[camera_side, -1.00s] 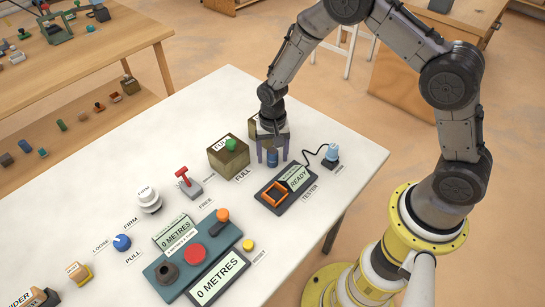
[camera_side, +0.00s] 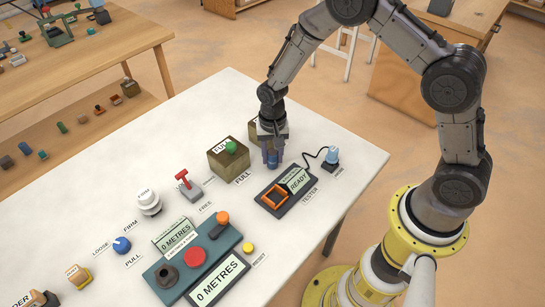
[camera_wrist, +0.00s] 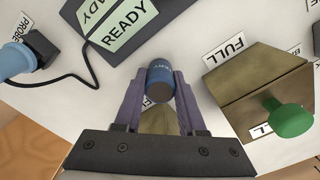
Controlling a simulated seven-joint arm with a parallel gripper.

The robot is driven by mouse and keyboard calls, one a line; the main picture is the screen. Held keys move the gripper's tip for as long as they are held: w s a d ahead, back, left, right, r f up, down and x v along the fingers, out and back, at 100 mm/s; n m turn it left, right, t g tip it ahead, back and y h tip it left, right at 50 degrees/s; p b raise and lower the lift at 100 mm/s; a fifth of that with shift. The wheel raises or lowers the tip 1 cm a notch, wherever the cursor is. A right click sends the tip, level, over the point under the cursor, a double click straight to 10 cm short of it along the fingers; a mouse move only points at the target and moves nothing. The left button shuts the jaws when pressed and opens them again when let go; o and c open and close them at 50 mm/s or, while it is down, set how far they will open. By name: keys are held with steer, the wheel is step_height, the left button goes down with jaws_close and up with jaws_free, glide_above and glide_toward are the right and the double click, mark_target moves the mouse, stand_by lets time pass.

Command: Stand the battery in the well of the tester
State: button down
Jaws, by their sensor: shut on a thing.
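The battery is a small blue cylinder with a dark end (camera_wrist: 160,80). It sits between my gripper's fingers (camera_wrist: 160,85) in the wrist view, and both fingers press its sides. In the side view my gripper (camera_side: 271,158) is low over the white table, behind the tester, and the fingers largely hide the battery. Whether its base touches the table I cannot tell. The tester (camera_side: 284,207) is a dark flat unit with an orange square-framed well (camera_side: 274,196) that looks empty. Its display reads READY (camera_side: 298,181) and also shows in the wrist view (camera_wrist: 127,24).
A brown block with a green knob (camera_side: 229,160) stands left of my gripper, and another block (camera_side: 254,128) stands close behind it. A blue probe (camera_side: 332,156) with a black cable is right of the tester. A lever (camera_side: 186,184) and a teal counter unit (camera_side: 213,247) lie further left.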

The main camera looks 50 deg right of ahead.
step_height(320, 180, up, 2)
steer(key=shift+r, duration=0.2)
steer(key=s+d+r, duration=0.1)
steer(key=s+r, duration=0.9)
steer(key=s, duration=0.4)
steer(key=s+a+r+m, duration=0.1)
steer(key=s+a+m, duration=0.35)
steer(key=s, duration=0.35)
steer(key=w+a+f, duration=0.1)
steer(key=w+f, duration=0.2)
steer(key=w, duration=0.1)
steer(key=w+a+f, duration=0.2)
steer(key=w+f, duration=0.1)
steer(key=w, duration=0.1)
steer(key=w+a+f, duration=0.2)
steer(key=w+f, duration=0.1)
steer(key=w, duration=0.2)
steer(key=shift+w+f, duration=0.2)
steer(key=shift+f, duration=0.15)
steer(key=shift+a+f, duration=0.1)
steer(key=shift+f, duration=1.35)
